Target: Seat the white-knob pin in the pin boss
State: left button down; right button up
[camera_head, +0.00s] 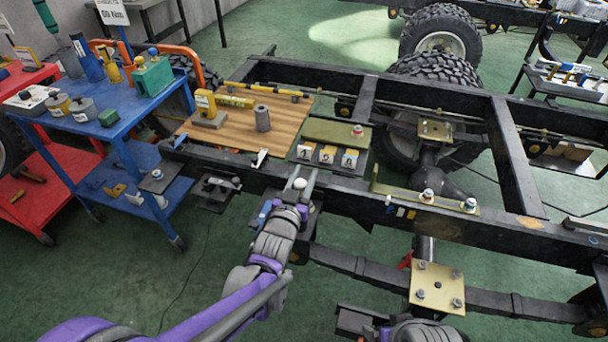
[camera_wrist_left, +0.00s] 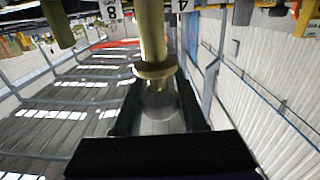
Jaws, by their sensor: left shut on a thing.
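The white-knob pin's round white knob (camera_head: 299,183) shows at the tip of my left gripper (camera_head: 301,182) in the head view, beside the near chassis rail. In the left wrist view the two dark fingers of my left gripper (camera_wrist_left: 158,108) are shut on the pale knob. The pin's brass-coloured shank and collar (camera_wrist_left: 154,70) point away from the fingers. In the head view the shank is hidden. I cannot make out for certain which part is the pin boss. My right gripper is not clearly seen; only part of its arm shows at the bottom edge.
An olive tray (camera_head: 335,133) with number cards (camera_head: 327,154) lies beyond my left gripper. A wooden board (camera_head: 240,135) holds a yellow tool and a grey cylinder. An olive angle bracket (camera_head: 450,204) with bolts sits on the near rail (camera_head: 345,203). A blue cart (camera_head: 95,125) stands left.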

pick_arm(q)
jog(key=shift+f+b, duration=1.5)
jog(key=shift+f, duration=0.85)
dwell(0.6)
jog(key=shift+c, duration=2)
grip_release()
jog(key=shift+r, duration=0.15)
jog(key=shift+r+p, duration=1)
jog(key=shift+r, duration=0.4)
notch_tip(320, 180, up, 5)
jog(key=p, duration=0.3)
